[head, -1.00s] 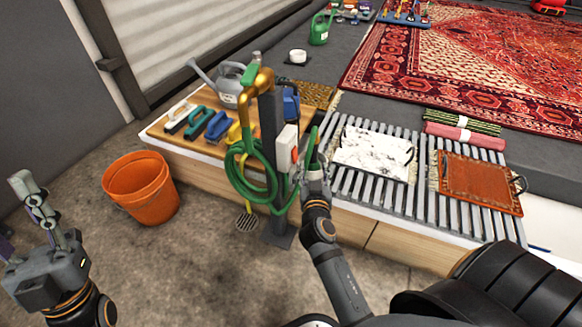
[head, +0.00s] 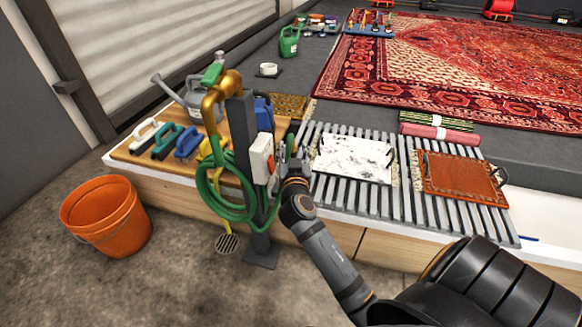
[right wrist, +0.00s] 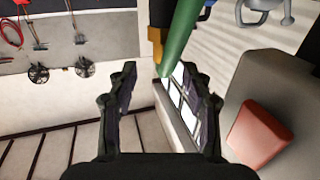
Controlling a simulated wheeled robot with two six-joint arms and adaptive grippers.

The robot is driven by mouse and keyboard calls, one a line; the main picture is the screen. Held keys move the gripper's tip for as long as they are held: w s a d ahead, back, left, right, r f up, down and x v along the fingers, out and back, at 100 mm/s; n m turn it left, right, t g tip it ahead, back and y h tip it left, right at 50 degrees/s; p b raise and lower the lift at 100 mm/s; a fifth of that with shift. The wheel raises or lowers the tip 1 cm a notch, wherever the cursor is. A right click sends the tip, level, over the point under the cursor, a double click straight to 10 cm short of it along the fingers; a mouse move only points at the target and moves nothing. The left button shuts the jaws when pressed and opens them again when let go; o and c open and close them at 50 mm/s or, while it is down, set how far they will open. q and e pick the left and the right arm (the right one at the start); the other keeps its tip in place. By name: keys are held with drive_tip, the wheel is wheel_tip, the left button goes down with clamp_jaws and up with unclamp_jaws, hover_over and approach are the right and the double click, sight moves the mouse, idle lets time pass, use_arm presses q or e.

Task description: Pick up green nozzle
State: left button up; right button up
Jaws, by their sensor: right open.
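The green nozzle (head: 290,144) shows as a slim upright green piece beside the white box on the dark post, partly hidden by my right gripper. In the right wrist view a green bar (right wrist: 180,36), which looks like the nozzle, slants beyond the fingertips, right of their midline. My right gripper (head: 295,164) is at the nozzle's lower part in the head view. My left gripper is out of view.
The post (head: 242,140) carries a brass pipe (head: 217,92), a coiled green hose (head: 205,190) and the white box (head: 262,156). Brushes lie on a wooden board left of it. A slatted rack (head: 403,195) stands right. An orange bucket (head: 105,218) is on the floor.

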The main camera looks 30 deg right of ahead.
sight(291, 145)
drive_tip(key=w, duration=0.1)
drive_tip(key=w+d+f+b, duration=0.1)
drive_tip(key=w+d+b, duration=0.1)
drive_tip(key=shift+w+f, duration=0.2)
drive_tip(key=shift+w, duration=0.2)
drive_tip(key=shift+w+d+r, duration=0.1)
drive_tip(key=shift+w+d, duration=0.1)
drive_tip(key=shift+w, duration=0.2)
drive_tip(key=shift+r, duration=0.1)
clamp_jaws()
